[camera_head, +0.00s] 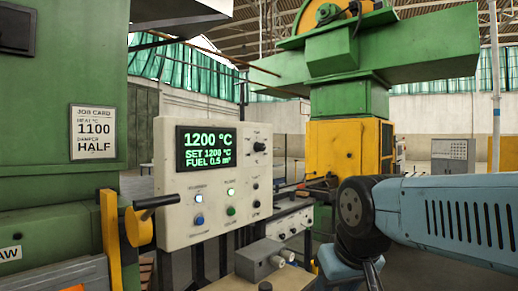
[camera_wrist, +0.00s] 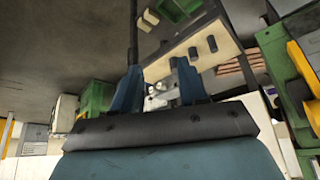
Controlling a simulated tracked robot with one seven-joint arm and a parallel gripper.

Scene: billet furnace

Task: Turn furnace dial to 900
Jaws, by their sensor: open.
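The control panel (camera_head: 171,140) is a pale box on the left of centre in the head view. Its screen (camera_head: 207,148) reads 1200 °C, SET 1200 °C and FUEL 0.5 m³. A black dial (camera_head: 259,147) sits on the panel right of the screen; its scale is too small to read. My gripper (camera_wrist: 159,86) shows in the wrist view with its two blue fingers apart and nothing clearly between them. In the head view my blue arm is at the right, apart from the panel, and the fingertips cannot be made out.
A job card (camera_head: 93,133) reads 1100 and HALF. A black-handled lever (camera_head: 155,202) juts out left of the panel. Blue and green buttons (camera_head: 199,220) and small knobs sit below the screen. A grey box (camera_head: 259,259) stands low in front. Green and yellow machinery (camera_head: 345,148) stands behind.

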